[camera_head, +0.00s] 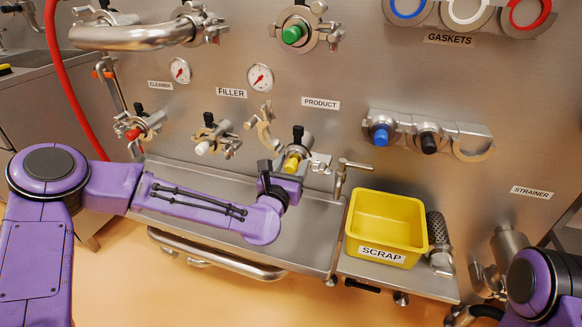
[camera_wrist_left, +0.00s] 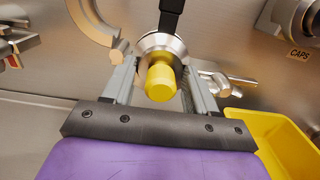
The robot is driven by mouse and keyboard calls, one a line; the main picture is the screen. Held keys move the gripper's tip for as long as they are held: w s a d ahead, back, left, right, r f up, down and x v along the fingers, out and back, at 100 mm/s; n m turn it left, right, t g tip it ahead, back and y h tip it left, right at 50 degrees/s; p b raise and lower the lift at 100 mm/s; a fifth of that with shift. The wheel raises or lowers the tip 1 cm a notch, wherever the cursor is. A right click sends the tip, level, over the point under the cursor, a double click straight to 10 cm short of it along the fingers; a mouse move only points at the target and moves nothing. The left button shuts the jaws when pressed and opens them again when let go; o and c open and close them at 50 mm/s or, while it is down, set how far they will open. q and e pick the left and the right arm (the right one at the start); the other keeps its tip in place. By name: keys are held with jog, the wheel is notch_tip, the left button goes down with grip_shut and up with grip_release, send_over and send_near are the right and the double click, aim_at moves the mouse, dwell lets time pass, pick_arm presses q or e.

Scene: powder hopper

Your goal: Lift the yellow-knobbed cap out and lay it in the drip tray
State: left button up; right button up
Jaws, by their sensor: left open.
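The cap with the yellow knob (camera_head: 293,163) sits on the PRODUCT port in the steel panel, above the drip tray (camera_head: 312,228). The knob shows close up in the left wrist view (camera_wrist_left: 160,80), pointing at my camera, with the steel cap face (camera_wrist_left: 165,44) behind it. My left gripper (camera_head: 289,172) is open. Its fingers stand on either side of the knob in the left wrist view (camera_wrist_left: 159,82), with gaps at both sides. My left forearm hides part of the tray. My right gripper is out of view.
An open clamp (camera_head: 264,130) hangs left of the yellow-knobbed cap. A yellow SCRAP bin (camera_head: 385,222) stands right of the tray, with a small tap (camera_head: 345,172) between. White-knobbed (camera_head: 202,147) and red-knobbed (camera_head: 133,133) fittings sit further left. The tray's right part looks bare.

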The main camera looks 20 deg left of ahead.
aim_at(291, 162)
pick_arm(q)
jog(key=c, duration=0.8)
jog(key=shift+r, duration=0.1)
jog(key=shift+r+p, duration=1.75)
jog(key=shift+r, duration=0.8)
jog(key=s+b, duration=0.1)
jog(key=s, duration=0.8)
jog(key=shift+a, duration=0.15)
jog(key=shift+f, duration=0.15)
